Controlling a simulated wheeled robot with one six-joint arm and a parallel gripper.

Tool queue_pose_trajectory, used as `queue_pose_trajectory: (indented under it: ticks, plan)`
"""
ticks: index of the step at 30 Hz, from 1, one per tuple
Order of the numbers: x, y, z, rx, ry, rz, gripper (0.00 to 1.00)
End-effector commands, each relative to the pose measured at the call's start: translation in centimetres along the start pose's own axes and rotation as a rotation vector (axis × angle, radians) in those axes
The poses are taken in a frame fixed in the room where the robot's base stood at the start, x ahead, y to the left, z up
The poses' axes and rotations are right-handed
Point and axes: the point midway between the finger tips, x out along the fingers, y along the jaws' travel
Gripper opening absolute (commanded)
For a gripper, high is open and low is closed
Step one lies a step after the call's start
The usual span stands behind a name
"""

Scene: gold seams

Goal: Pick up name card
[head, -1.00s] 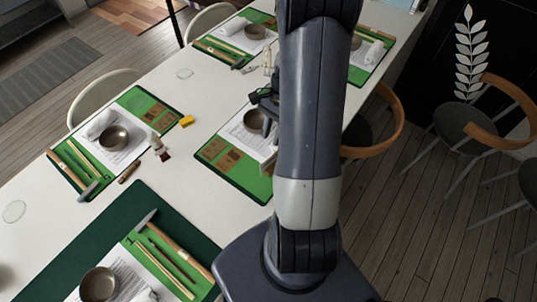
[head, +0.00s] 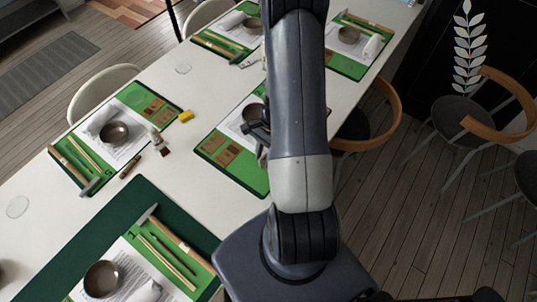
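I cannot tell for sure which thing is the name card. Brown cards lie on the green mat (head: 252,177) at the middle setting, one of them a brown card (head: 222,156) left of my arm. More brown cards (head: 155,108) lie on the mat across the table. My gripper (head: 261,146) shows only in part, at the left edge of my arm, over the middle setting by its bowl (head: 252,113). My arm hides the rest of it and the right side of that setting. Whether the fingers are open or hold anything does not show.
The white table (head: 195,145) carries several settings with bowls, papers and tools. A yellow block (head: 186,116), a brush (head: 159,142) and a small brown tool (head: 130,166) lie between mats. A wooden-backed chair (head: 376,115) stands close at the table's right side.

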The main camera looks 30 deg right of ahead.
Motion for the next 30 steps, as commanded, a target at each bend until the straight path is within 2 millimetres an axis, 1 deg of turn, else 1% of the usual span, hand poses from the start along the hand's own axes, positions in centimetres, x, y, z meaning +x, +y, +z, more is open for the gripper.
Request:
queue_pose_trajectory:
  ticks: [4, 5, 15, 30]
  plan:
    - [0.01, 0.0, 0.01, 0.0, 0.0, 0.0, 0.28]
    - [0.01, 0.0, 0.01, 0.0, 0.0, 0.0, 0.27]
    - [-0.02, 0.0, 0.01, 0.0, -0.001, 0.0, 0.0]
    - [-0.14, 0.0, 0.04, -0.001, 0.0, 0.0, 0.0]
